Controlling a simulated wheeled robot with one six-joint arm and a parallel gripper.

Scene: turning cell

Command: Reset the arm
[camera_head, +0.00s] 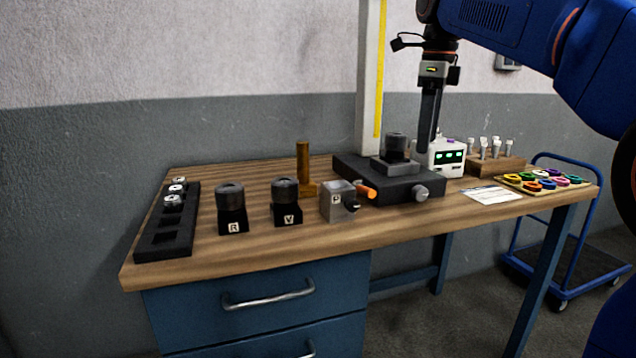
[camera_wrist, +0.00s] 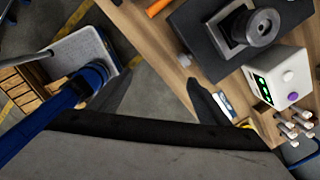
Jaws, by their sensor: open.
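My gripper (camera_head: 428,148) points down at the end of my blue arm, above the back right of the workbench (camera_head: 290,245), near a dark block fixture (camera_head: 350,170) with a grey cylinder (camera_head: 396,147) on it. In the wrist view its two dark fingers (camera_wrist: 160,78) stand wide apart with nothing between them. A white box with green lights (camera_head: 446,157) appears just right of the fingers in the head view. I cannot tell the exact gap between fingers and box.
A black tray (camera_head: 166,238) with metal parts, blocks marked R (camera_head: 232,222) and V (camera_head: 287,214), and a grey block marked P (camera_head: 338,203) stand along the bench. Coloured rings (camera_head: 545,182) lie at the right. A blue trolley (camera_head: 575,245) stands beyond the bench's right end.

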